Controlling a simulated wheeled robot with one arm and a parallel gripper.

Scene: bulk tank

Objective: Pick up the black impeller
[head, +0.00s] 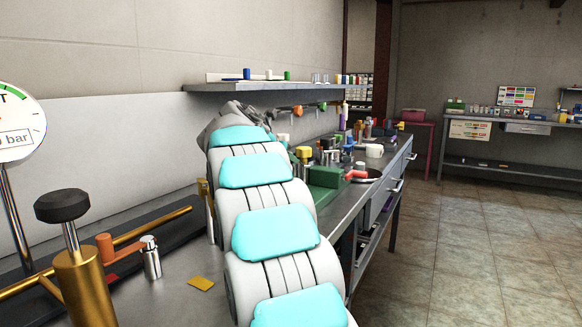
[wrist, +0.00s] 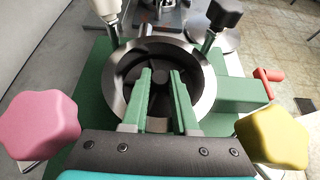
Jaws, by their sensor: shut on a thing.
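The black impeller (wrist: 161,84) sits inside a round, metal-rimmed opening of a green housing (wrist: 237,92) in the wrist view. Its dark vanes spread out around a central hub. My gripper (wrist: 161,74) reaches down into the opening, with its two green fingers on either side of the hub, shut on the impeller. The impeller is still within the ring, and I cannot tell whether it is lifted at all. In the head view my arm hides my gripper and the impeller.
A pink knob (wrist: 40,124), a yellow knob (wrist: 272,139) and a black knob (wrist: 226,13) stand around the housing. A red handle (wrist: 267,83) is at its right. In the head view, a shelf (head: 262,87) runs above the cluttered bench, and a brass valve (head: 83,283) stands at left.

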